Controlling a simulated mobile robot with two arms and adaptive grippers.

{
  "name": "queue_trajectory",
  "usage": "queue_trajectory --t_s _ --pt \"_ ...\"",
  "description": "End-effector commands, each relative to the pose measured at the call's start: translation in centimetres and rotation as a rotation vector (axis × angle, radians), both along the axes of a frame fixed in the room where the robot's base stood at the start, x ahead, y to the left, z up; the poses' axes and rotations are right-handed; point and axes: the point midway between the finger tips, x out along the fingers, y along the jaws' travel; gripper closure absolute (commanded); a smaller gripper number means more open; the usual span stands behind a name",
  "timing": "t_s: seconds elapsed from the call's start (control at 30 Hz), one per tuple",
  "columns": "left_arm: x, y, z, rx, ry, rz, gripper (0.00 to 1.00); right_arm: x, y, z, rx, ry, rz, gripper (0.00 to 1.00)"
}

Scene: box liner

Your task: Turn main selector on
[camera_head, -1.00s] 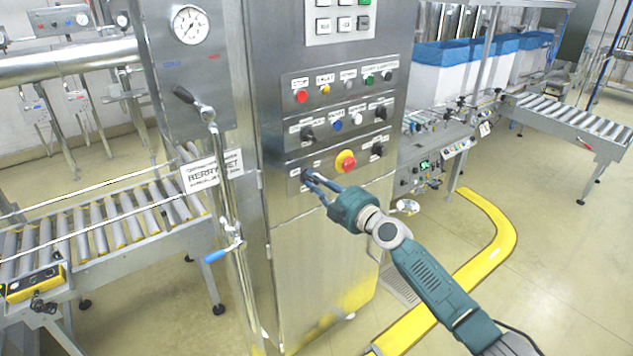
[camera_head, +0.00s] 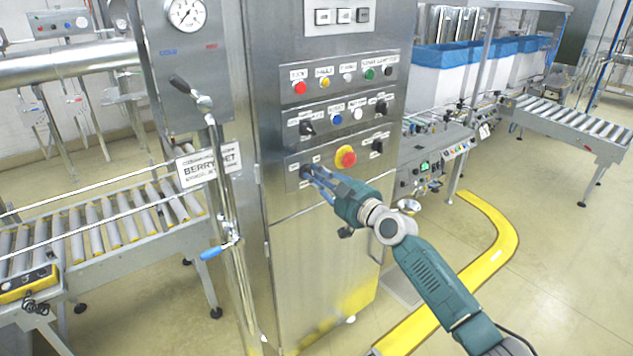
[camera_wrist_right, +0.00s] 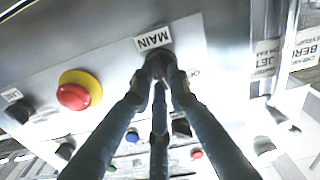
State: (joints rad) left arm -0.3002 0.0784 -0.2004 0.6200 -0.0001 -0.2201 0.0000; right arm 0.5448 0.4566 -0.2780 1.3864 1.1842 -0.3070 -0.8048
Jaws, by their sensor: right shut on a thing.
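The main selector (camera_wrist_right: 158,62) is a dark knob below a white label reading MAIN (camera_wrist_right: 153,39) in the right wrist view. In the head view it sits at the lower left of the control panel (camera_head: 322,166), mostly hidden by my fingers. My right gripper (camera_head: 308,174) reaches the panel from the lower right, and its blue-grey fingers are shut on the knob. The fingertips also show around the knob in the right wrist view (camera_wrist_right: 160,72). The knob's exact angle is hidden by the fingers. My left gripper is not in view.
A red emergency button on a yellow ring (camera_head: 346,157) is close to the right of my fingers. Other selectors, such as the black knob (camera_head: 307,128), and several coloured buttons sit above. A pipe with a blue-handled valve (camera_head: 216,250) stands left of the cabinet.

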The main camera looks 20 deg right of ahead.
Motion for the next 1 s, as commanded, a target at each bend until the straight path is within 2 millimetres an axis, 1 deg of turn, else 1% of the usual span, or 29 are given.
queue_trajectory --t_s 0.03,0.1,0.4,0.7,1.0 --pt "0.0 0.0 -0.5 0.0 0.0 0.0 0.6 0.0 0.0 -0.3 0.043 0.016 0.001 1.0" --pt "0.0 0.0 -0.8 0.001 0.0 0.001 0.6 0.0 0.0 -0.3 0.105 0.038 0.001 1.0" --pt "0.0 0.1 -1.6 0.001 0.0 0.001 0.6 0.1 -0.2 -0.3 0.374 0.136 0.0 1.0" --pt "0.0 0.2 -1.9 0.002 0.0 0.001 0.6 0.1 -0.3 -0.4 0.634 0.23 0.0 1.0" --pt "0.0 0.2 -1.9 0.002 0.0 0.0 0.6 0.1 -0.4 -0.5 0.825 0.299 0.0 1.0"
